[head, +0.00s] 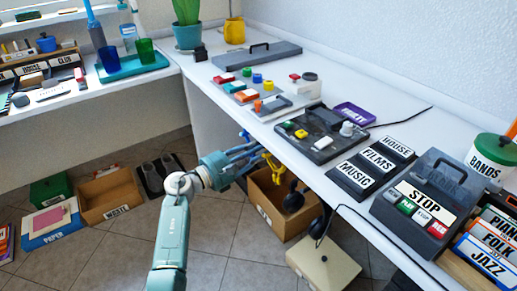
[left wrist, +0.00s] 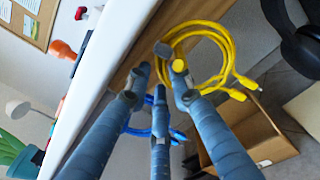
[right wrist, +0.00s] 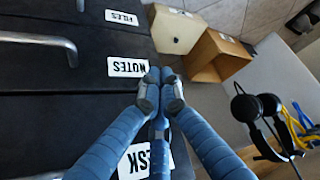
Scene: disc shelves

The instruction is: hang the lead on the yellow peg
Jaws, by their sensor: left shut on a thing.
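My left gripper (head: 250,155) is beside the desk's front edge, its fingers shut on a thin blue lead (left wrist: 148,99) that shows between and behind them in the left wrist view. Its fingers hide much of this lead. A coiled yellow lead (left wrist: 228,62) hangs just beyond the fingertips; it also shows in the head view (head: 272,167). A round yellow peg end (left wrist: 178,65) is close to the right fingertip, with a grey peg end (left wrist: 163,48) beside it. I cannot tell which peg bears the yellow lead. My right gripper (right wrist: 160,76) has its fingertips together, empty, over dark drawers.
Black headphones (right wrist: 257,106) hang near the leads. A cardboard box (head: 283,212) and a cream box (head: 323,262) stand below the desk edge. A black STOP case (head: 428,203) and label blocks (head: 370,168) sit on the desk. Open tiled floor lies left of my arm.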

